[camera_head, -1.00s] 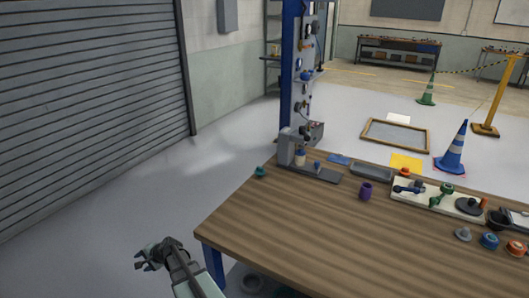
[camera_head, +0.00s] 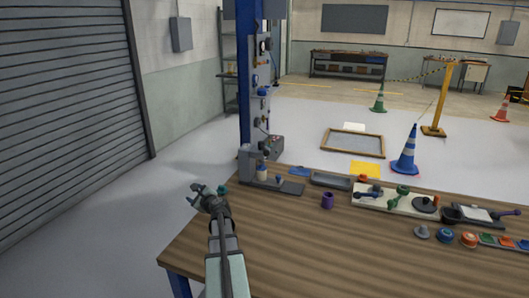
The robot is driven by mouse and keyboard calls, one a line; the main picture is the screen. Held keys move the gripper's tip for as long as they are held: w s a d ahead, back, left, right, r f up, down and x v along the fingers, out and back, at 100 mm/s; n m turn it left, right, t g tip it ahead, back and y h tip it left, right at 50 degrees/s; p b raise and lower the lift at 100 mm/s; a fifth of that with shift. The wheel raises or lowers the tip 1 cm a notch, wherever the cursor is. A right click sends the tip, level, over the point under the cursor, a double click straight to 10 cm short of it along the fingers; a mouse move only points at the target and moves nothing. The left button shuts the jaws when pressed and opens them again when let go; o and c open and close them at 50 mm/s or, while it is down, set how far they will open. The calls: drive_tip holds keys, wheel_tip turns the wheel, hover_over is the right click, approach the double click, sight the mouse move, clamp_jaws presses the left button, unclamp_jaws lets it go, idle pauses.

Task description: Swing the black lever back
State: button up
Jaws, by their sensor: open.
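My gripper (camera_head: 203,194) is open and empty at the left edge of the workbench (camera_head: 285,240). A grey press-like fixture (camera_head: 247,166) stands at the bench's back left corner, to the right of my gripper. Behind it a blue post (camera_head: 244,80) carries a grey panel (camera_head: 260,98) with gauges and knobs. I cannot make out for certain which part is the black lever; several small dark parts show on the panel and on the bench.
The bench's front middle is clear.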

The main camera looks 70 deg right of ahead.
drive_tip(key=s+d+r+m+h, duration=0.1)
drive_tip(key=s+d+r+m, duration=0.15)
drive_tip(key=s, duration=0.25)
drive_tip(key=s+d+r+m+g+h, duration=0.1)
drive_tip(key=s+d+r+h, duration=0.15)
drive_tip(key=s, duration=0.25)
drive_tip(key=s+d+r+m+h, duration=0.1)
drive_tip(key=s+d+r+m, duration=0.1)
drive_tip(key=s+d, duration=0.25)
drive_tip(key=m+g+h, duration=0.2)
drive_tip(key=m+h, duration=0.1)
drive_tip(key=m, duration=0.2)
approach(265, 150)
drive_tip(key=f, duration=0.1)
drive_tip(key=x, duration=1.2)
drive_tip(key=shift+d+f, duration=0.35)
drive_tip(key=shift+d, duration=0.15)
clamp_jaws()
